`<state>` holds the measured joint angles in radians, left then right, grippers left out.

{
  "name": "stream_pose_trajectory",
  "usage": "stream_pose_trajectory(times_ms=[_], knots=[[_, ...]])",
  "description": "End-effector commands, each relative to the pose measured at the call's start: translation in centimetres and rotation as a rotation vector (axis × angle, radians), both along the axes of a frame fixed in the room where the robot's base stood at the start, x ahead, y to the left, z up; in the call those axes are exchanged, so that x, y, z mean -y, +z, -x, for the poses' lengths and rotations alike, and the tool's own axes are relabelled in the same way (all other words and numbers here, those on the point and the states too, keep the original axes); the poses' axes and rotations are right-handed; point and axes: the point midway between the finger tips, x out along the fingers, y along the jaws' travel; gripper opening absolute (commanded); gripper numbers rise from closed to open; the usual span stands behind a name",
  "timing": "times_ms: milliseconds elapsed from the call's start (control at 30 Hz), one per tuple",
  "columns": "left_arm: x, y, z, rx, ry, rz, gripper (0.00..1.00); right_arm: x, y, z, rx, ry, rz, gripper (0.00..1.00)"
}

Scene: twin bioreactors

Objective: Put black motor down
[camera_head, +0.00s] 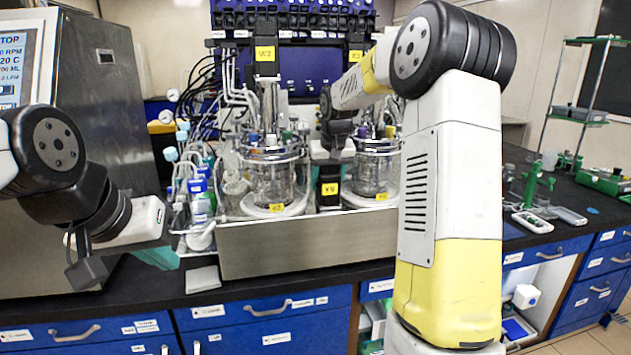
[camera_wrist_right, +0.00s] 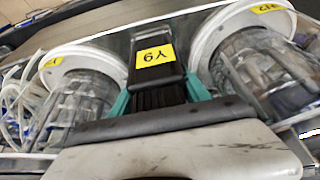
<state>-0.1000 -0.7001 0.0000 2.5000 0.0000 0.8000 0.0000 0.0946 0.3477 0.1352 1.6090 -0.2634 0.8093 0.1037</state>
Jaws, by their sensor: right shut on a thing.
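A black motor (camera_head: 329,186) with a yellow label is between the two glass vessels, close to the metal stand; I cannot tell whether it touches the stand. In the right wrist view the motor (camera_wrist_right: 155,62) shows its label upside down, between teal fingers. My right gripper (camera_wrist_right: 160,97) is shut on it from above; in the head view this gripper (camera_head: 331,158) is partly hidden by its wrist. My left gripper (camera_head: 157,257) is at the left, low over the counter's front, and its teal fingertips are mostly hidden behind its white body.
The left glass vessel (camera_head: 270,180) and right glass vessel (camera_head: 373,175) flank the motor closely. Tubes and bottles (camera_head: 198,200) crowd the left side. The metal stand (camera_head: 300,243) has a raised front wall. Green clamps (camera_head: 535,185) stand on the counter at right.

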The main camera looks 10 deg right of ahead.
Motion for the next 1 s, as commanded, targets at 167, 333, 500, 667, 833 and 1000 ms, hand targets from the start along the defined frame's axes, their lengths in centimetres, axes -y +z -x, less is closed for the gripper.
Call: stream_pose_trajectory(times_ms=[167,333,500,667,833,1000], knots=[[0.0,0.0,0.0,0.0,0.0,0.0,0.0,0.0,-0.3,0.0,-0.001,0.0,0.0,0.68],[0.0,0.0,0.0,0.0,0.0,0.0,0.0,0.0,-0.3,0.0,-0.001,0.0,0.0,0.76],[0.0,0.0,0.0,0.0,0.0,0.0,0.0,0.0,-0.2,0.0,-0.001,0.0,0.0,0.76],[0.0,0.0,0.0,0.0,0.0,0.0,0.0,0.0,0.9,0.3,0.002,0.0,0.001,0.76],[0.0,0.0,0.0,0.0,0.0,0.0,0.0,0.0,4.0,1.5,0.004,0.001,0.001,0.76],[0.0,0.0,0.0,0.0,0.0,0.0,0.0,0.1,7.4,3.0,0.004,0.0,0.001,0.76]])
